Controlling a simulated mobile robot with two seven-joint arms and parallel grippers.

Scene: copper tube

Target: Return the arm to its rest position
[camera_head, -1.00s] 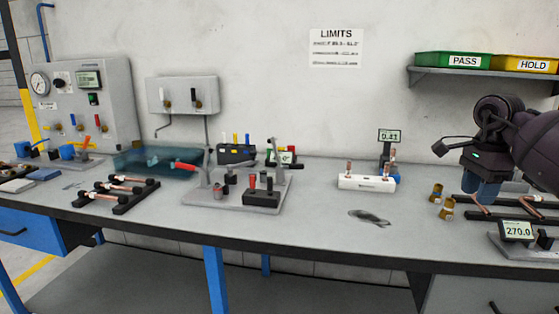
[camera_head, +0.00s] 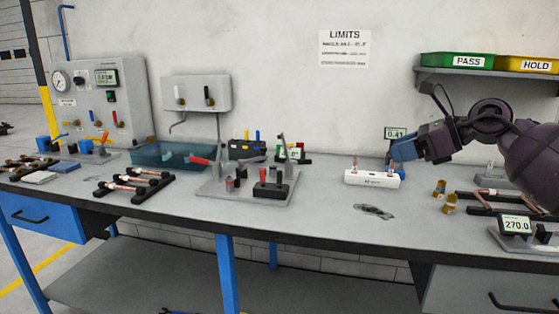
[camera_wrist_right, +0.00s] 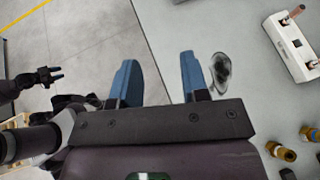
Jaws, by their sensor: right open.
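My right arm comes in from the right in the head view, with its gripper (camera_head: 403,149) pointing left above the bench, in front of the small 0.41 display (camera_head: 396,133). In the right wrist view the two blue fingers (camera_wrist_right: 161,78) are spread apart with nothing between them. The bench's front edge and the floor show between and beyond them. A dark gripper-like shape (camera_wrist_right: 48,77) shows at the far left of the right wrist view, over the floor; it looks like my left gripper, but too small to tell its jaws. No left arm shows in the head view.
A white block (camera_head: 373,178) holds upright copper pieces below my right gripper. Brass fittings (camera_head: 446,196), a tube rack (camera_head: 490,204) and a 270.0 display (camera_head: 515,225) stand to the right. A clear bag-like item (camera_head: 373,211) lies nearer the front edge. The PASS bin (camera_head: 457,61) is on a shelf above.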

